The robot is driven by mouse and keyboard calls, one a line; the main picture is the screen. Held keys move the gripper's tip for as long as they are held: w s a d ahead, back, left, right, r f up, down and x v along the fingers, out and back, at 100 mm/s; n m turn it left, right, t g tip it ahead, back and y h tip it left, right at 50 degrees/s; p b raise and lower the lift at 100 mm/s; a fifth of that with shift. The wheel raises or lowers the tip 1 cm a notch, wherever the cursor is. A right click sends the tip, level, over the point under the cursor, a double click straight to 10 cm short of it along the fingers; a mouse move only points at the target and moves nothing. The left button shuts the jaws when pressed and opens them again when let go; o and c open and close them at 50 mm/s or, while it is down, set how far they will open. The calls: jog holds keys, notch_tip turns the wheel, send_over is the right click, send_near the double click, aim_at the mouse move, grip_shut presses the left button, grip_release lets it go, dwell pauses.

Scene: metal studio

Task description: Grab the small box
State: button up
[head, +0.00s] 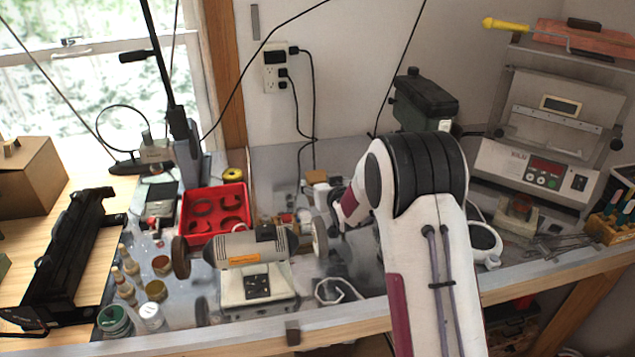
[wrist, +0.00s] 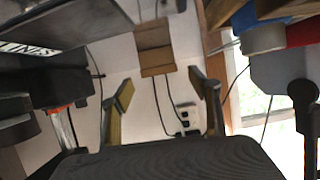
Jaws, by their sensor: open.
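A small brown box (wrist: 155,45) shows in the wrist view, near the top middle, beyond the fingertips and between them in the picture. My gripper (wrist: 161,80) is open and empty, its two fingers apart on either side of the view. The box looks clear of both fingers; the exact distance cannot be told. In the head view, a small tan-topped item (head: 317,177) by the back wall may be this box, partly hidden. My arm hides most of the gripper in the head view.
A red tray (head: 216,212) and a bench grinder (head: 254,260) stand left of my arm. Small jars (head: 152,317) crowd the front left. A larger cardboard box (head: 28,178) sits far left. A white machine (head: 540,160) stands right. Cords hang from the wall outlet (head: 277,68).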

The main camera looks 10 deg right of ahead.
aim_at(318, 178)
jog(key=shift+w+f, duration=0.2)
jog(key=shift+w, duration=0.3)
jog(key=shift+w, duration=0.1)
jog(key=shift+x, duration=2.5)
jog(key=shift+r, duration=0.1)
jog(key=shift+c, duration=0.4)
jog(key=c, duration=0.9)
